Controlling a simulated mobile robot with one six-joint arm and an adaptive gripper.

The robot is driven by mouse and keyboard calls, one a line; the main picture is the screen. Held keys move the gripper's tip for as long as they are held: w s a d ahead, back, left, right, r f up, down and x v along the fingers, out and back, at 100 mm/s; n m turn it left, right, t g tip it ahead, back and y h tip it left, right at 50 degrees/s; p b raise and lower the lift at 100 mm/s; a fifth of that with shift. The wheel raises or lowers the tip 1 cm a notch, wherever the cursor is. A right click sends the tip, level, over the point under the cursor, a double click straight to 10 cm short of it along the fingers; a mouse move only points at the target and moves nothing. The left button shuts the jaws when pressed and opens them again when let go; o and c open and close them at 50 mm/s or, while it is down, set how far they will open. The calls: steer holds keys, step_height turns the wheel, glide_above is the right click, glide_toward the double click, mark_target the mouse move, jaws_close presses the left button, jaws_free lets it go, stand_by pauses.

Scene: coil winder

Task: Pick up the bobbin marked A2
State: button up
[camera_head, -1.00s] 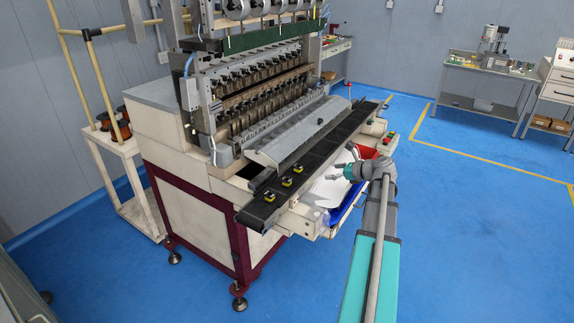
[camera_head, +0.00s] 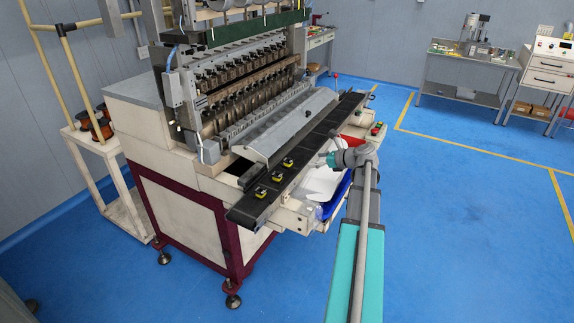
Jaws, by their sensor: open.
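Three small yellow and black bobbins sit in a row on the dark conveyor strip (camera_head: 312,143) along the front of the coil winder. One bobbin (camera_head: 261,192) is nearest the strip's front end, one (camera_head: 277,177) is in the middle, and one (camera_head: 288,161) is farthest back. Their markings are too small to read, so I cannot tell which is A2. My gripper (camera_head: 325,160) is open and empty, to the right of the farthest bobbin and apart from it. It is small in this view, and its fingers point left toward the strip.
The coil winder (camera_head: 185,185) stands behind the strip. A white tray area (camera_head: 320,183), a blue bin (camera_head: 337,195) and a red bin (camera_head: 352,145) lie beside the strip, close to my arm. A rack with copper spools (camera_head: 100,127) stands at left. Blue floor is open at right.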

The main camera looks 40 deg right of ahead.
steer(key=b, duration=0.2)
glide_toward(287, 161)
steer(key=x, duration=0.3)
steer(key=shift+f, duration=0.15)
steer(key=shift+w+a+f, duration=0.1)
steer(key=shift+w+a, duration=0.15)
steer(key=shift+w, duration=0.15)
steer(key=shift+b+x, duration=1.05)
steer(key=shift+x, duration=1.55)
steer(key=shift+a, duration=0.1)
steer(key=shift+c, duration=0.2)
steer(key=c, duration=1.1)
